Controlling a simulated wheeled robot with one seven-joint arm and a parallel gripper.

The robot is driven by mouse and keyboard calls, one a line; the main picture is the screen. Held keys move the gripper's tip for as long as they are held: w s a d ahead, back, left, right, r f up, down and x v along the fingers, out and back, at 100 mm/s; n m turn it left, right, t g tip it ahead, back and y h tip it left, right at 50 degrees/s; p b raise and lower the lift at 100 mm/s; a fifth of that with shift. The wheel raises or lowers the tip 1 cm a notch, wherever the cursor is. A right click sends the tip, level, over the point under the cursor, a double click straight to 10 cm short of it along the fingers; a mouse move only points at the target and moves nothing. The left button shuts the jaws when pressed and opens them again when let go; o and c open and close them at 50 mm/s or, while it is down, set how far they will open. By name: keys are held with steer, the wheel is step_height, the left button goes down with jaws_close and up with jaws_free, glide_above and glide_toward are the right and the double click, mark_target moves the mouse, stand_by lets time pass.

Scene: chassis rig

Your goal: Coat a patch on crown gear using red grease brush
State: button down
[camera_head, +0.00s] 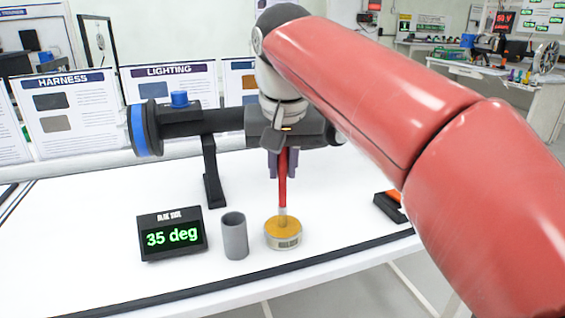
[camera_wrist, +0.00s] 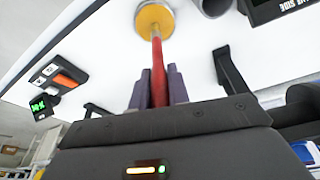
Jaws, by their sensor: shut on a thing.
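My gripper (camera_head: 282,170) is shut on the red grease brush (camera_head: 283,192), which points down. The brush tip meets the amber grease in a round, shallow tin (camera_head: 283,241) on the white bench; the depth of contact is unclear. In the wrist view my gripper (camera_wrist: 160,88) has its purple fingers on both sides of the red handle (camera_wrist: 157,62), and the brush's far end reaches the tin (camera_wrist: 140,22). A dark axle rig (camera_head: 185,127) with a blue-banded disc (camera_head: 140,129) stands behind, left of my gripper. I cannot pick out the crown gear for certain; my arm hides part of the rig.
A grey open cylinder (camera_head: 234,238) stands just left of the tin. A black display reading 35 deg (camera_head: 171,234) is further left. A black and orange item (camera_head: 392,203) lies to the right. Boards line the back. Bare bench lies between the tin and the orange item.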

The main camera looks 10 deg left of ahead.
step_height(320, 180, up, 3)
steer(key=shift+f+p, duration=0.2)
steer(key=shift+p, duration=0.9)
steer(key=shift+r, duration=2.2)
